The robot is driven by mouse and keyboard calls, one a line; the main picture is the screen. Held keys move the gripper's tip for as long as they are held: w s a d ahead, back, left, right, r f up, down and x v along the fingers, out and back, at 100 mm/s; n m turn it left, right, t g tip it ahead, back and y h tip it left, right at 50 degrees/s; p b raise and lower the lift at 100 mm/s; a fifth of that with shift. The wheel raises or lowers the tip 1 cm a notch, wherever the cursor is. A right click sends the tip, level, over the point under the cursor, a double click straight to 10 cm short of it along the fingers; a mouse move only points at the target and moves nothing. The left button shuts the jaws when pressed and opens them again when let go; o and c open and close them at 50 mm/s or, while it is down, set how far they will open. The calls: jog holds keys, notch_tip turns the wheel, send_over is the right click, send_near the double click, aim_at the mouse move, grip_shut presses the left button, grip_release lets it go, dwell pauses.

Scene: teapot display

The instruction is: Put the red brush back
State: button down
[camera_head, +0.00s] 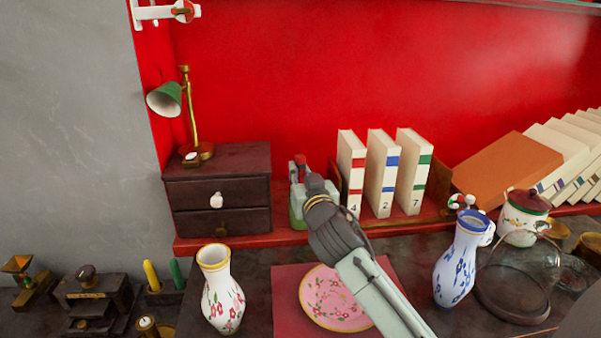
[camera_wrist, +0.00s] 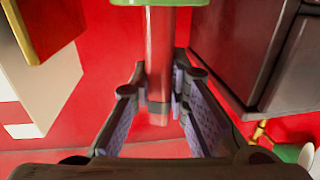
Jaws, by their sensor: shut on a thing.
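The red brush (camera_wrist: 160,60) shows in the wrist view as a red shaft between my fingertips. In the head view its red top (camera_head: 299,159) sticks up just behind my gripper (camera_head: 303,178). My gripper (camera_wrist: 161,98) is shut on the shaft. A green rim (camera_wrist: 188,3) lies at the end of the shaft in the wrist view, which appears upside down. It seems to belong to the pale green object (camera_head: 297,208) on the red shelf. Whether the brush's lower end is inside it is hidden. A dark holder (camera_head: 153,298) with yellow and green sticks stands at lower left.
A dark drawer cabinet (camera_head: 240,165) with a green lamp (camera_head: 165,98) stands close on the left. Upright books (camera_head: 380,175) are close on the right. A floral vase (camera_head: 221,300), pink plate (camera_head: 322,315), blue vase (camera_head: 452,280) and glass dome (camera_head: 515,275) stand on the counter.

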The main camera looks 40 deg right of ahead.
jog(key=shift+f, duration=0.15)
jog(key=c, duration=1.6)
grip_release()
jog(key=shift+o, duration=0.2)
jog(key=shift+r, duration=0.35)
jog(key=b+v, duration=0.3)
jog(key=v, duration=0.9)
jog(key=shift+f+b, duration=0.15)
jog(key=shift+b, duration=0.25)
